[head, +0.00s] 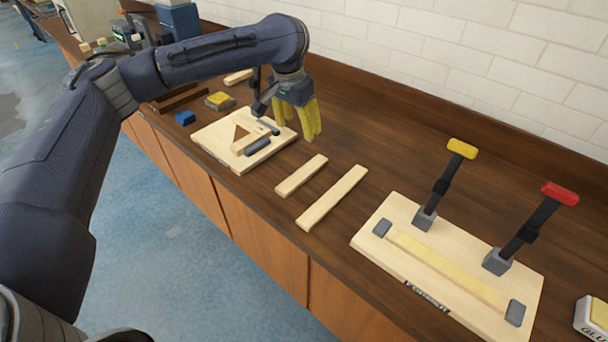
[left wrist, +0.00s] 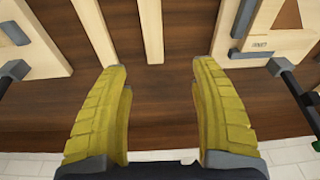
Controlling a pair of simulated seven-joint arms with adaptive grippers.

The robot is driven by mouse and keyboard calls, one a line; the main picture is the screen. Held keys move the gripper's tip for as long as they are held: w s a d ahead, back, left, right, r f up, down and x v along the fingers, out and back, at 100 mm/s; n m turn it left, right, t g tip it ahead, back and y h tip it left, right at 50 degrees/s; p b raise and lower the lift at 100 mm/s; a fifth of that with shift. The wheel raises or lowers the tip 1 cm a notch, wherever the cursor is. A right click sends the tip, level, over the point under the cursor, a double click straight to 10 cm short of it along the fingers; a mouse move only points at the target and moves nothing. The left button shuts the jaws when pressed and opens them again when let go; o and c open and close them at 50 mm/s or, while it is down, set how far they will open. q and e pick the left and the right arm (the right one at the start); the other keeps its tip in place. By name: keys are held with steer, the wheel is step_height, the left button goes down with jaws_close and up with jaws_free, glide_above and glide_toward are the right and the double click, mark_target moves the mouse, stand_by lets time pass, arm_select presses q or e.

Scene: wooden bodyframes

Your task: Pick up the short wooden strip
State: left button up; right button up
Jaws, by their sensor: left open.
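The short wooden strip (head: 301,175) lies flat on the dark brown counter, between the triangle board and a longer strip. In the left wrist view the short strip (left wrist: 151,30) runs in from the top edge, its near end just ahead of the gap between the fingers. My left gripper (head: 299,127), with yellow fingers, is open and empty above the counter, behind the short strip in the head view. Its two fingers also show in the left wrist view (left wrist: 160,68), spread apart and not touching the strip. My right gripper is not in view.
The longer strip (head: 332,197) lies beside the short one. A light board (head: 210,134) with a triangle cutout stands left. A clamp board (head: 385,208) with yellow and red handled clamps stands right, near a glue container (head: 592,318). A white brick wall (head: 450,55) closes the back.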

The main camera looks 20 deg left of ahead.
arm_select(q)
steer(key=s, duration=0.2)
glide_above(303, 173)
steer(key=s, duration=0.1)
steer(key=shift+m+g, duration=0.3)
steer(key=shift+g, duration=0.1)
step_height(303, 173, down, 10)
steer(key=shift+s+f, duration=0.1)
steer(key=shift+w+f, duration=0.2)
steer(key=shift+f, duration=0.9)
steer(key=shift+w+f, duration=0.25)
steer(key=shift+f, duration=0.85)
steer(key=shift+w+f, duration=0.2)
steer(key=shift+f, duration=0.9)
steer(key=shift+o, duration=0.2)
steer(key=c, duration=1.3)
steer(key=shift+r, duration=0.1)
steer(key=shift+c, duration=0.3)
